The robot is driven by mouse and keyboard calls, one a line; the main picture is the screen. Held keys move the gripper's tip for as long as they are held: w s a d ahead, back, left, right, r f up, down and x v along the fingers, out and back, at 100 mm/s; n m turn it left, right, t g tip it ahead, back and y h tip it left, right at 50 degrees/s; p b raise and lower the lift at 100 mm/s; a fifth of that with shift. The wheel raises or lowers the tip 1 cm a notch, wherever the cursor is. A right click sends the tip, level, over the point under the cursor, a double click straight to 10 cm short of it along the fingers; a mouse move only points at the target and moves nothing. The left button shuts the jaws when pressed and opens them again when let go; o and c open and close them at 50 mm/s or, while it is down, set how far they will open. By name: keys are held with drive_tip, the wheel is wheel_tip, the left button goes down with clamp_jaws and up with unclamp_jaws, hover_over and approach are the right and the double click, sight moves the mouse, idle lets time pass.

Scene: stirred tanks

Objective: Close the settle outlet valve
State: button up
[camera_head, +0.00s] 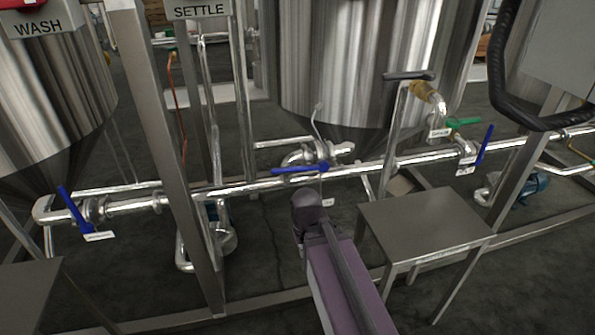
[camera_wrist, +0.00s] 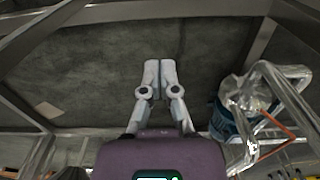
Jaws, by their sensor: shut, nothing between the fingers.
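The SETTLE sign (camera_head: 199,10) hangs at the top, by a steel tank (camera_head: 350,70). Below this tank, a valve with a blue lever handle (camera_head: 295,170) sits at the long steel pipe. The lever points left, roughly along that pipe, and a small white tag (camera_head: 328,202) hangs below it. My purple arm reaches up from the bottom of the head view, its dark end just below this valve. My gripper fingers are hidden there. In the wrist view my gripper (camera_wrist: 155,68) is shut and empty over the dark floor. No blue lever shows in that view.
Other blue levers are at the left (camera_head: 74,209) and right (camera_head: 486,145), with a green lever (camera_head: 463,122) nearby. A steel table (camera_head: 425,222) stands right of my arm. A steel post (camera_head: 165,150) stands left. The wrist view shows a blue pump (camera_wrist: 222,122) and pipes at right.

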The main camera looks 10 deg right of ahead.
drive_tip(key=o, duration=0.7)
drive_tip(key=shift+r, duration=0.2)
drive_tip(key=shift+c, duration=0.2)
wheel_tip(320, 180, up, 22)
drive_tip(key=p, duration=2.2)
drive_tip(key=shift+f, duration=0.15)
drive_tip(key=shift+a, duration=0.1)
drive_tip(key=shift+s, duration=0.1)
